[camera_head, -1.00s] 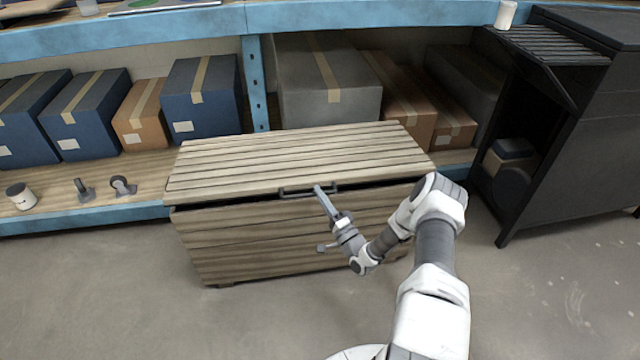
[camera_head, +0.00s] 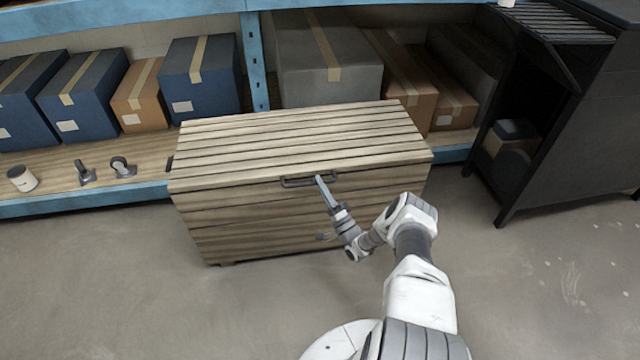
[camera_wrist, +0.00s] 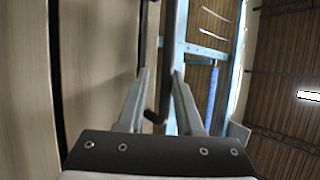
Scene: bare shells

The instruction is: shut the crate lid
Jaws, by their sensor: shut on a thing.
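The wooden slatted crate (camera_head: 300,222) stands on the floor in front of the shelf. Its lid (camera_head: 300,138) lies down on the crate, with no dark gap showing along the front edge. A dark bar handle (camera_head: 298,182) is at the lid's front. My gripper (camera_head: 321,180) is at the right end of this handle, shut on it. In the wrist view, my gripper's two fingers (camera_wrist: 158,75) stand on either side of the dark handle (camera_wrist: 151,112), with the wooden slats to the left.
A black cabinet (camera_head: 575,130) stands at the right. The floor in front of the crate is clear at left.

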